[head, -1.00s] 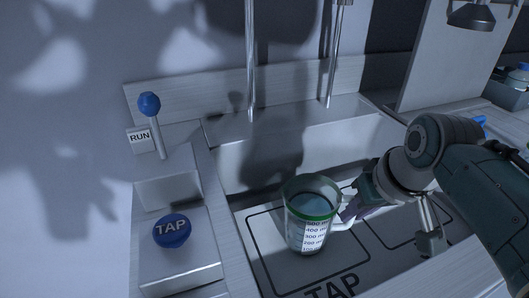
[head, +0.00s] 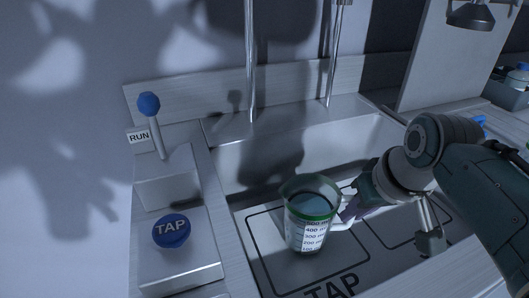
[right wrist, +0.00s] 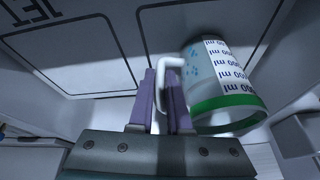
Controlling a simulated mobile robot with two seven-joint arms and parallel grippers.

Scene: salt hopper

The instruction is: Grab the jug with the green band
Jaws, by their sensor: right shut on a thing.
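The jug with the green band (head: 309,216) stands upright in the sink, inside the outlined area marked TAP. It is clear with a white measuring scale, a green band near the rim and a white handle on its right side. Liquid seems to show inside. My right gripper (head: 350,208) reaches in from the right at the handle. In the right wrist view, the purple fingers (right wrist: 163,100) are shut on the handle, with the jug (right wrist: 222,92) to their right. My left gripper is not in view.
A blue TAP button (head: 171,231) and a blue-knobbed lever (head: 149,105) beside a RUN label (head: 138,136) are left of the sink. Two metal pipes (head: 251,60) rise behind the jug. The sink's back wall (head: 330,135) is close behind.

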